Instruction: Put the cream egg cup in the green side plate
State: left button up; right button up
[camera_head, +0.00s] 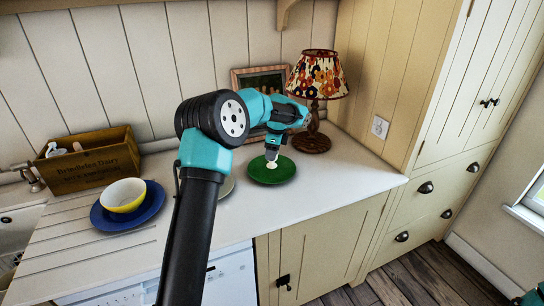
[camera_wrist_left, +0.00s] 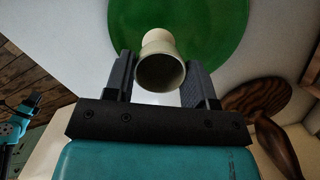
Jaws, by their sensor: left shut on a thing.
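The cream egg cup (camera_wrist_left: 160,66) is between the two fingers of my left gripper (camera_wrist_left: 164,82), which is shut on it. The green side plate (camera_wrist_left: 208,40) lies beyond the cup in the left wrist view. In the head view my left gripper (camera_head: 272,158) points down over the green side plate (camera_head: 272,176), and the egg cup (camera_head: 271,164) shows as a small pale shape below the fingertips, over the plate. I cannot tell whether the cup touches the plate. My right gripper is not in the head view.
A patterned lamp (camera_head: 318,82) and a picture frame (camera_head: 258,80) stand behind the plate. A blue plate (camera_head: 155,205) with a yellow and white bowl (camera_head: 123,196) and a wooden crate (camera_head: 90,162) are at left. A pale plate (camera_head: 226,187) is partly hidden by my arm. Counter at right is clear.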

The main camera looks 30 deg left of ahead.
pick_arm(q)
jog(key=shift+w+a+f, duration=0.1)
jog(key=shift+w+a, duration=0.3)
jog(key=shift+w, duration=0.25)
jog(key=shift+w+a, duration=0.35)
jog(key=shift+w, duration=0.25)
jog(key=shift+f, duration=1.75)
jog(key=shift+f, duration=0.35)
jog(key=o, duration=0.9)
jog(key=shift+o, duration=0.2)
